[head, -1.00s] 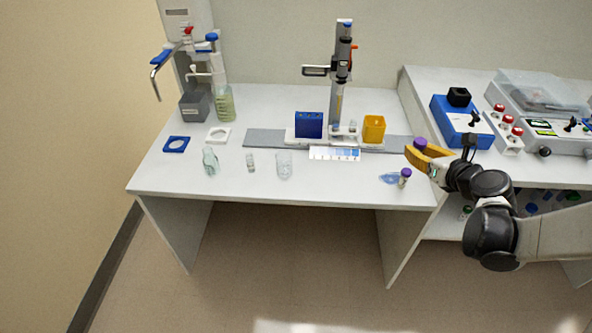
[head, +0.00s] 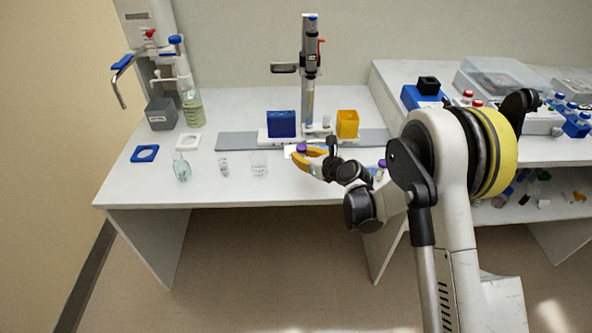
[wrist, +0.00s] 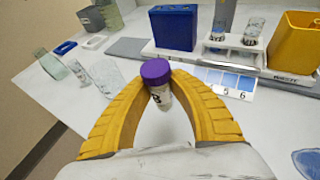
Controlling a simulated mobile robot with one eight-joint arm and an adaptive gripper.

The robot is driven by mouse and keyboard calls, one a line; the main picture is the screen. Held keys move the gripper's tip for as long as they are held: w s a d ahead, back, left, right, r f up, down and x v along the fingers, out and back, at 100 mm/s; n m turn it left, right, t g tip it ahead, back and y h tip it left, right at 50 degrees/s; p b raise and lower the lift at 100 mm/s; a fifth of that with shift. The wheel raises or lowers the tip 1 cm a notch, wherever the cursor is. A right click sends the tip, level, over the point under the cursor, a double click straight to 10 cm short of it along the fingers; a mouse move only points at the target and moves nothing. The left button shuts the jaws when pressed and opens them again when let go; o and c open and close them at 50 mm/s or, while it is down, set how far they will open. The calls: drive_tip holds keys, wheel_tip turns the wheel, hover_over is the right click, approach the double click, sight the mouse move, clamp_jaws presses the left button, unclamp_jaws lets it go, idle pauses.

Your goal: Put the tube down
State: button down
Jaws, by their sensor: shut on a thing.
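My gripper (head: 306,160) has yellow fingers and is shut on a tube with a purple cap (wrist: 156,72). In the wrist view the tube is upright or slightly tilted between the fingertips (wrist: 160,92), with a dark mark on its pale body. In the head view its purple cap (head: 301,148) shows over the table (head: 220,190), in front of the stand. I cannot tell how high the tube's bottom is above the tabletop. A second purple-capped tube (head: 382,163) is partly hidden behind my arm.
Behind the gripper are a blue box (head: 281,124), a yellow box (head: 347,124) and a tall stand (head: 310,70). A blue-white chart strip (wrist: 228,82) lies before them. Glassware stands to the left, including a beaker (head: 259,164) and a flask (head: 181,167). The front middle tabletop is clear.

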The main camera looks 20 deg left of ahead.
drive_tip(key=shift+a+f, duration=0.45)
drive_tip(key=shift+a, duration=0.15)
drive_tip(key=shift+f+b, duration=1.15)
drive_tip(key=shift+f, duration=0.7)
drive_tip(key=shift+f, duration=0.2)
drive_tip(key=c, duration=1.3)
unclamp_jaws()
drive_tip(key=shift+o, duration=0.2)
